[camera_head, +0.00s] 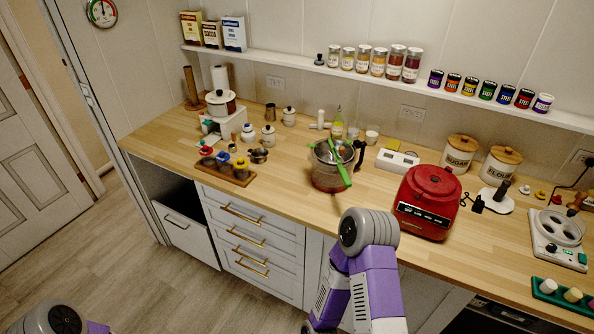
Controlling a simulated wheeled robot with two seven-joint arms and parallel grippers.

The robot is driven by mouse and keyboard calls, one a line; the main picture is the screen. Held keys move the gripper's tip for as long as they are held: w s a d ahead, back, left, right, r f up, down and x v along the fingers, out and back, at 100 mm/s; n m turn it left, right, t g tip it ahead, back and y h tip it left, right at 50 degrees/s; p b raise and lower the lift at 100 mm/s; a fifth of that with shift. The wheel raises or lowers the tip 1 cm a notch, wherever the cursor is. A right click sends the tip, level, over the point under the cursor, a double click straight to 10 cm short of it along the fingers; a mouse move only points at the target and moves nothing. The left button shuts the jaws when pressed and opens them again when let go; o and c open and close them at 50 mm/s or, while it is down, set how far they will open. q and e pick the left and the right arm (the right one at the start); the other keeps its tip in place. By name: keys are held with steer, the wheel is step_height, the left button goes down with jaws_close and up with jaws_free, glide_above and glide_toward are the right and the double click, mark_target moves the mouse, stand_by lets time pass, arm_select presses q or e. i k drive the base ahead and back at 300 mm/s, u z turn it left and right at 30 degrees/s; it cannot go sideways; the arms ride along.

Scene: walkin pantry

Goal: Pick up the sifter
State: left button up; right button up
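No object is plainly recognisable as the sifter. A silvery metal bowl-like vessel (330,160) sits on or in a reddish pot on the wooden counter (290,195), with a bright green handle or utensil (331,162) across it; it may be the sifter.
A red appliance (428,201) stands right of the pot, with a white scale-like box (397,161) behind. A wooden rack (228,172) holds small colored items at left. A white hot-plate-like appliance (557,238) stands far right. Bare counter lies left of the pot.

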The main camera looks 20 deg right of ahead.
mark_target(321, 150)
steer(key=u, duration=1.1)
steer(key=i, duration=0.15)
steer(key=z, duration=1.35)
steer(key=i, duration=0.75)
steer(key=z, duration=0.85)
